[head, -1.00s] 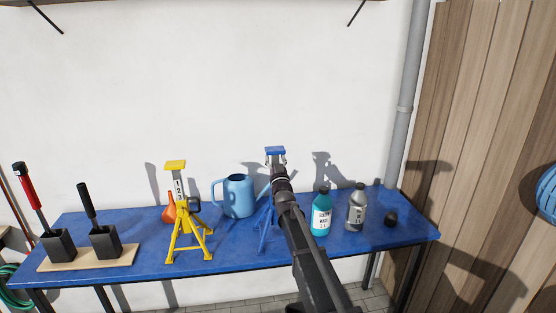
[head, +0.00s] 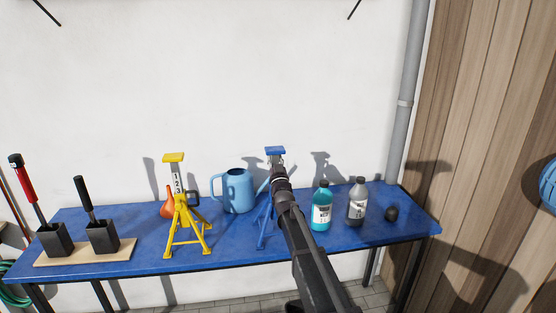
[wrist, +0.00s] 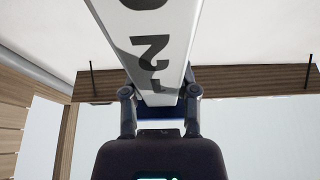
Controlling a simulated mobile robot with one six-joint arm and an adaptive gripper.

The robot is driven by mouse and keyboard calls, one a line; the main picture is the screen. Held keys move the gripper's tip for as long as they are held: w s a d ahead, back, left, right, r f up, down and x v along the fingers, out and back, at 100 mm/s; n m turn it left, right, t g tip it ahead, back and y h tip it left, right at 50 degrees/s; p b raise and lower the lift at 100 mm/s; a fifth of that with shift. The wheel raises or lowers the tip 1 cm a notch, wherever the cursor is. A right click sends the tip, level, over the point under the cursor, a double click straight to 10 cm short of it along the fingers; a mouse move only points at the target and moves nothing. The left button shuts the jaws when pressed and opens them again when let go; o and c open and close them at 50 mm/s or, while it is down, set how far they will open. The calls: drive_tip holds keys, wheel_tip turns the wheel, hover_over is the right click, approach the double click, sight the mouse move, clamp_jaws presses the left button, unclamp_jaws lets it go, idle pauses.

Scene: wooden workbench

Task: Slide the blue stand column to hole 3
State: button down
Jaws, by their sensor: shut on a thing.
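The blue stand's column has a blue top plate (head: 275,150), and its blue legs (head: 264,232) stand on the bench. My gripper is shut on the upper column, just below the plate. In the wrist view, the fingers of my gripper (wrist: 160,98) lie at both sides of the white column face (wrist: 143,25). That face carries a black 2, a partly shaded 1 and part of another mark at the picture's top edge. The blue plate shows behind the fingers. My arm hides most of the stand in the head view, and the pin holes cannot be made out.
A yellow stand (head: 185,222) and a light-blue watering can (head: 237,190) are left of the blue stand. A teal bottle (head: 321,213), a grey bottle (head: 356,205) and a dark round object (head: 391,214) are to the right. The wall (head: 200,80) is behind.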

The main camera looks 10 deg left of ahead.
drive_tip(key=shift+c, duration=1.8)
unclamp_jaws()
